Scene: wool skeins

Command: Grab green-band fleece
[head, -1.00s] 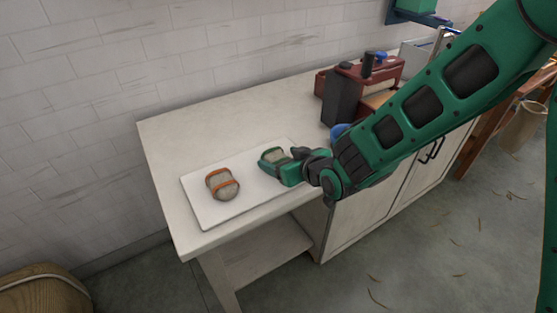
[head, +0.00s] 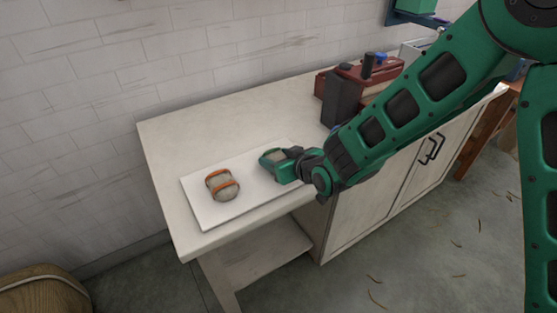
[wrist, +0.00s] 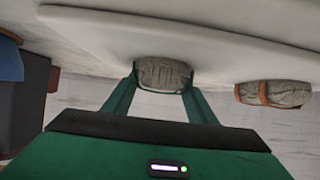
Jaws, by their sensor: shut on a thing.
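My gripper (head: 277,162) is shut on a grey fleece (wrist: 163,73), low over the right part of a white board (head: 233,212). In the wrist view the fleece sits between the two green fingers. In the head view the fingers cover most of it, and I cannot tell its band from the green fingers. I cannot tell whether it still touches the board. A second grey fleece with orange bands (head: 222,185) lies on the board to the left, apart from my gripper. It also shows in the wrist view (wrist: 288,94).
The board lies on a pale workbench (head: 190,134) against a white brick wall. A dark red and grey machine (head: 345,92) stands at the back right of the bench. The bench top behind the board is clear. A wooden item (head: 45,295) is at the lower left.

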